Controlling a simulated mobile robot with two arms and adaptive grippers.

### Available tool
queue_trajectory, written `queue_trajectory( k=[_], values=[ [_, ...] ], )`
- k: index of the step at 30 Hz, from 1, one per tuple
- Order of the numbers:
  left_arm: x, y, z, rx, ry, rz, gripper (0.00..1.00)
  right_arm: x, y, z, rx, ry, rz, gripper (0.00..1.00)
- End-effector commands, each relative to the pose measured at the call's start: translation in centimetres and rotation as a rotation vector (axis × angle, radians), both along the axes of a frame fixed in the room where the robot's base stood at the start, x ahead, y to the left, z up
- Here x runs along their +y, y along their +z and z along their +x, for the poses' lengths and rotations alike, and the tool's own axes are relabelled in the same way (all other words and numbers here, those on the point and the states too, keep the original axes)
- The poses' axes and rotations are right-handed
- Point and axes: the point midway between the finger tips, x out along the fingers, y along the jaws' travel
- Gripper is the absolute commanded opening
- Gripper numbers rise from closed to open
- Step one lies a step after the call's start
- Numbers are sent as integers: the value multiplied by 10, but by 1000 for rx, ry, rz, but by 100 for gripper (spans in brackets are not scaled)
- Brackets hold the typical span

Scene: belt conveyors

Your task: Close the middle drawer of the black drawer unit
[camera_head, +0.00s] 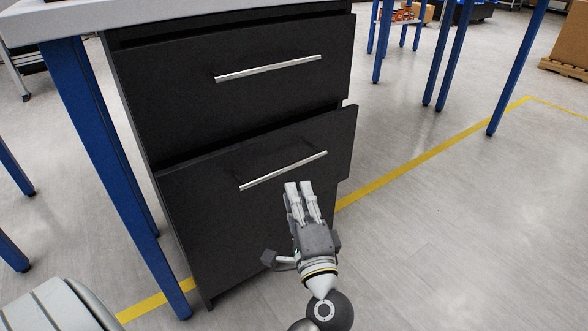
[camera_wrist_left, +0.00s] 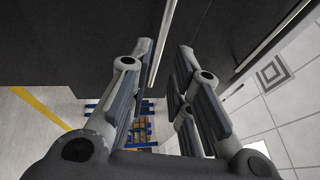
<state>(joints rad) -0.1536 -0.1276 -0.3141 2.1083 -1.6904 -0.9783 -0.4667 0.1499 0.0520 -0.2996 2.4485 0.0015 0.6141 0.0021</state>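The black drawer unit (camera_head: 190,240) stands under a table. Its upper drawer (camera_head: 160,95) has a silver bar handle (camera_head: 267,68). The drawer below it, the middle drawer (camera_head: 220,160), sticks out a little, with a dark gap above its front. It has its own bar handle (camera_head: 283,171). My left gripper (camera_head: 298,186) is just below this handle in the head view, pointing at the drawer front. In the left wrist view my left gripper (camera_wrist_left: 165,50) has its fingers apart, with a silver bar (camera_wrist_left: 161,50) showing in the gap beyond them. Contact cannot be told. My right gripper is in neither view.
Blue table legs (camera_head: 100,140) stand close at the left of the unit, under the light tabletop (camera_head: 130,15). More blue legs (camera_head: 515,70) stand at the back right. A yellow floor line (camera_head: 430,153) runs past the unit. The floor at the right is clear.

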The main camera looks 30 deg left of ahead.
Motion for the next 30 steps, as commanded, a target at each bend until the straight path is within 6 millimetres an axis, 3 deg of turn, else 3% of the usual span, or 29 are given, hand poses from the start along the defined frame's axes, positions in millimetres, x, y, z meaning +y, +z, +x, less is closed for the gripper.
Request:
queue_trajectory(
  k=[12, 26, 30],
  values=[
    [49, 13, 51, -3, -2, 1, 19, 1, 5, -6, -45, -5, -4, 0],
    [59, 15, 60, 0, -4, 0, 19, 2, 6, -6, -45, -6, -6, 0],
    [59, 15, 60, -1, -3, -1, 3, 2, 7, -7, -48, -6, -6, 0]
  ],
)
